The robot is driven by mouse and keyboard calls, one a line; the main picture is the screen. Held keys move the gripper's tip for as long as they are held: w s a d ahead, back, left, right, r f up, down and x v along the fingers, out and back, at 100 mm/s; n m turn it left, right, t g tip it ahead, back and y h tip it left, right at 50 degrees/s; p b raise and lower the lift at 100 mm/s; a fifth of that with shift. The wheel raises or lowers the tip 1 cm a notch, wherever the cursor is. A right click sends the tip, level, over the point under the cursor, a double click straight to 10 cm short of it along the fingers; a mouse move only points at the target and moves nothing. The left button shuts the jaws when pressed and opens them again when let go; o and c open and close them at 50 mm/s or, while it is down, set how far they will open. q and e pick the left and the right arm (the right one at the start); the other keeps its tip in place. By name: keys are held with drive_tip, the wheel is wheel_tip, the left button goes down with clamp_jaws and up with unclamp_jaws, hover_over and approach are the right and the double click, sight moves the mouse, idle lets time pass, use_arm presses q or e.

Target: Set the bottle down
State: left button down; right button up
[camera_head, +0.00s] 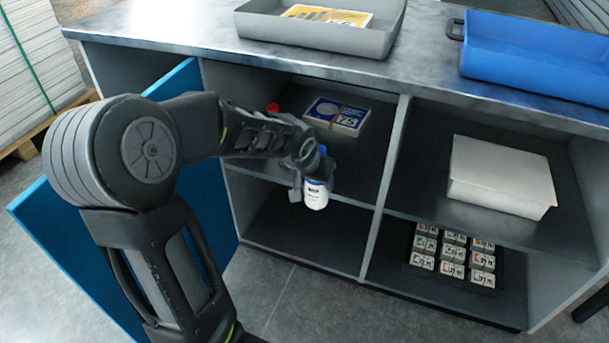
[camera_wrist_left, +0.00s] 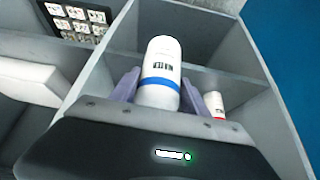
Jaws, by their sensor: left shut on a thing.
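The bottle (camera_head: 316,195) is white with a blue band and dark print. My left gripper (camera_head: 310,178) is shut on it and holds it at the front of the left shelf compartment in the head view. In the left wrist view the bottle (camera_wrist_left: 160,75) stands between the two fingers of the left gripper (camera_wrist_left: 155,90). Whether its base touches anything cannot be told. My right gripper is not in view.
A second white bottle with a red band (camera_wrist_left: 214,104) stands beside the gripper; its red cap (camera_head: 272,107) shows on the upper left shelf. Flat boxes (camera_head: 338,115) lie there too. A white box (camera_head: 502,175) and several small boxes (camera_head: 452,255) fill the right side. Trays (camera_head: 320,35) top the counter.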

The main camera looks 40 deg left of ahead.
use_arm(q)
drive_tip(key=w+d+r+m+p, duration=0.1)
drive_tip(key=w+d+r+p, duration=0.1)
drive_tip(key=d+r+p, duration=0.8)
drive_tip(key=w+d+r+m+h+p, duration=0.1)
drive_tip(key=w+d+r+m+p, duration=0.1)
drive_tip(key=d+r+p, duration=0.9)
wheel_tip(320, 180, up, 6)
drive_tip(key=shift+w+r+h+p, duration=0.1)
drive_tip(key=shift+w+h+p, duration=0.2)
drive_tip(key=shift+w+p, duration=0.25)
drive_tip(key=shift+s, duration=0.1)
